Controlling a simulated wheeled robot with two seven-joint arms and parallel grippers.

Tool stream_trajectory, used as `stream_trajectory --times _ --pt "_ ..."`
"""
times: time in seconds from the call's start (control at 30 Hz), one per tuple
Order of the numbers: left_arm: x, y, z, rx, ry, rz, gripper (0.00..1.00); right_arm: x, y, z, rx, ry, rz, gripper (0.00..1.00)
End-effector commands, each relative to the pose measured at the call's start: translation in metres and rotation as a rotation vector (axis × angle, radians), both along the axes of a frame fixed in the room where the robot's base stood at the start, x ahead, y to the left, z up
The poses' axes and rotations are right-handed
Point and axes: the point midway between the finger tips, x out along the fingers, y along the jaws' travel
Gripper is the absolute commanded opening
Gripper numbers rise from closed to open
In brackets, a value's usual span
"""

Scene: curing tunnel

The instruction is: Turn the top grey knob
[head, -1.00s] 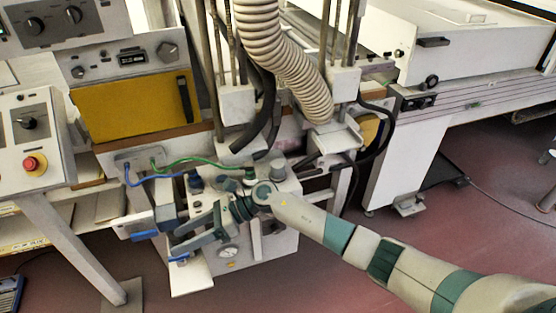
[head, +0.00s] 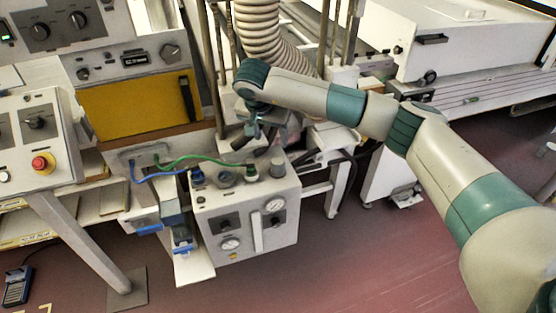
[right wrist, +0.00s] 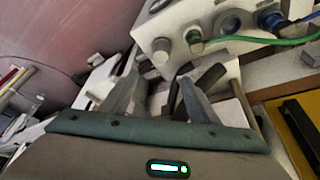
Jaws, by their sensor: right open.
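A grey cylindrical knob (head: 277,167) stands upright on the top of a white box (head: 268,235), at its right back corner. In the right wrist view it appears to be the leftmost piece (right wrist: 160,50) on the box top. My right gripper (head: 262,133) is beyond and above the box in the head view, apart from the knob; its fingers are hard to make out there. In the right wrist view the right gripper (right wrist: 160,82) is open, with nothing held between its fingers. My left gripper is not in view.
Green (head: 205,158) and blue (head: 160,177) hoses run to fittings on the box top. A ribbed duct (head: 270,35) and vertical rods stand behind my right arm. A control panel (head: 35,140) with a red button is at left. Floor is clear at front right.

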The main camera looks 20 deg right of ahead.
Motion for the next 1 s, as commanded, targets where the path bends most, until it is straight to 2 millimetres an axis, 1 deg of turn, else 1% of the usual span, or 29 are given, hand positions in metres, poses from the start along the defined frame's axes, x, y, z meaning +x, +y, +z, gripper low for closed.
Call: stream_trajectory --times 0.27,0.47,0.67,1.0 --pt "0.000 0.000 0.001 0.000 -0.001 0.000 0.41 0.000 0.001 -0.002 0.005 0.001 -0.002 0.55" --pt "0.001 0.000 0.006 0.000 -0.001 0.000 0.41 0.004 -0.002 -0.012 0.006 0.003 -0.004 0.55" --pt "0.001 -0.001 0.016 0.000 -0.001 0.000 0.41 0.011 -0.008 -0.035 0.006 0.005 -0.005 0.55" --pt "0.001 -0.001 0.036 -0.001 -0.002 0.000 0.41 0.029 -0.021 -0.090 0.007 0.005 -0.006 0.55"
